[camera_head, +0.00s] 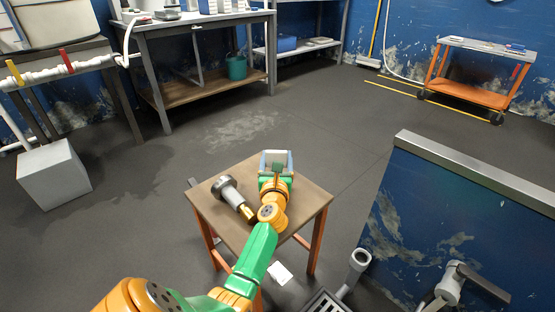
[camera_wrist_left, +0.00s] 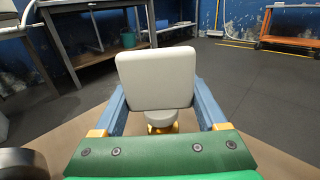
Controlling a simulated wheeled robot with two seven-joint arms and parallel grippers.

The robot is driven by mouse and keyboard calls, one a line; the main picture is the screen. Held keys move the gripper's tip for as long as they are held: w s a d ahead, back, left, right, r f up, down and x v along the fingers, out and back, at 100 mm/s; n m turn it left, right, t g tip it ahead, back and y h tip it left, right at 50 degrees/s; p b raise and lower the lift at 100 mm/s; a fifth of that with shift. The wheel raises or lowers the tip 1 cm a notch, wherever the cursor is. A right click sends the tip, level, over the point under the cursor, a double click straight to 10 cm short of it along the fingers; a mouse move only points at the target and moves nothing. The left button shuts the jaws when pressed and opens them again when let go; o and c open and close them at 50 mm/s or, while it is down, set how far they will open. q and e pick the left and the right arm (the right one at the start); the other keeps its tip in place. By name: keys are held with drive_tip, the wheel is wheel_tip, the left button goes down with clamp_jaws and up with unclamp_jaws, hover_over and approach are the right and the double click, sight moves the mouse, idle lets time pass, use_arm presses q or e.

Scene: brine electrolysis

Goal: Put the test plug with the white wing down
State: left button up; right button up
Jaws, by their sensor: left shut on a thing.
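The test plug with the white wing (camera_wrist_left: 157,78) is between the two blue fingers of my left gripper (camera_wrist_left: 160,105). Its wing is a pale, square plate standing up, with a round pale stem and a brass-coloured part below it. In the head view my left gripper (camera_head: 276,162) is over the far part of a small brown-topped stool (camera_head: 306,196), shut on the plug. The plug's lower end is hidden, so I cannot tell whether it touches the stool top. My right gripper is in neither view.
A grey and black fitting with a brass end (camera_head: 227,189) lies on the stool, left of my gripper. A blue partition (camera_head: 440,230) stands to the right. A pipe (camera_head: 358,262) and a floor grate (camera_head: 325,302) are near the front. Open floor lies beyond the stool.

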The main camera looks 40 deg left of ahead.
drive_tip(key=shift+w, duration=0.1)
use_arm(q)
drive_tip(key=shift+f, duration=0.1)
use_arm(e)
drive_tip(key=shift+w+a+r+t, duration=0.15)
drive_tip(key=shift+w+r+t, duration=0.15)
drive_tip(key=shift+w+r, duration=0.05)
use_arm(q)
drive_tip(key=o, duration=1.5)
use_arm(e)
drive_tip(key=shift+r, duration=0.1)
